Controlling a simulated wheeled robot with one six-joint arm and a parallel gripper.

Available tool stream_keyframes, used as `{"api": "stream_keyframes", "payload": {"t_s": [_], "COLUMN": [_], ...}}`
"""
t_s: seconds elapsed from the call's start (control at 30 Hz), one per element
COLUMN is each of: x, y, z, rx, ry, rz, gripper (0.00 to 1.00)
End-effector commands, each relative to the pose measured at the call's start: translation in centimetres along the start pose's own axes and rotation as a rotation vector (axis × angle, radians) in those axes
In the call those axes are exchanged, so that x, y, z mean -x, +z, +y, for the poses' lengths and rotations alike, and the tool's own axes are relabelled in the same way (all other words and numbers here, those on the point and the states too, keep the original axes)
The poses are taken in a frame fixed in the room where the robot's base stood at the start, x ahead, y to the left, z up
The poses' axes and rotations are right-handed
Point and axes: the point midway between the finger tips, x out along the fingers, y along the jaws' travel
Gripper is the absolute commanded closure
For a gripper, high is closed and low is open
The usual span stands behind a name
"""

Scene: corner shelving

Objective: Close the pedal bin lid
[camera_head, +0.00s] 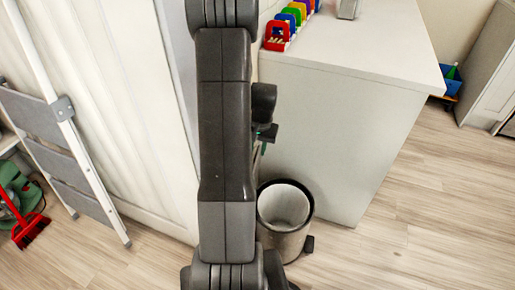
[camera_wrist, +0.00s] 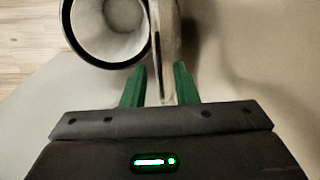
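The pedal bin (camera_head: 282,242) stands on the floor beside the white cabinet, its round mouth uncovered and its pale inside showing. Its dark pedal (camera_head: 308,244) sticks out at the lower right. In the wrist view the bin (camera_wrist: 88,32) is at the top left, with a dark rim. The raised lid (camera_wrist: 168,35) shows nearly edge-on to the right of the mouth. My gripper (camera_wrist: 159,84) has its green fingers apart, with the lower edge of the lid between them. Contact with the fingers is unclear. In the head view my arm hides the lid and most of the gripper.
The white cabinet (camera_head: 340,130) stands close on the right, with colourful items (camera_head: 278,32) on top. A folding step ladder (camera_head: 75,125) leans at the left, near a red broom (camera_head: 29,230). The wooden floor (camera_head: 430,225) at the right is clear.

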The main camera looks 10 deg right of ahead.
Motion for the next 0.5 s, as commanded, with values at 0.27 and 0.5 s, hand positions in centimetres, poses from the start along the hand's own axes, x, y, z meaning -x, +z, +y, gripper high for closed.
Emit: {"api": "stream_keyframes", "payload": {"t_s": [0.27,0.5], "x": [-0.02,0.0], "y": [0.0,-0.01], "z": [-0.01,-0.01], "rx": [0.0,0.0], "ry": [0.0,0.0], "rz": [0.0,0.001], "gripper": [0.81,1.0]}}
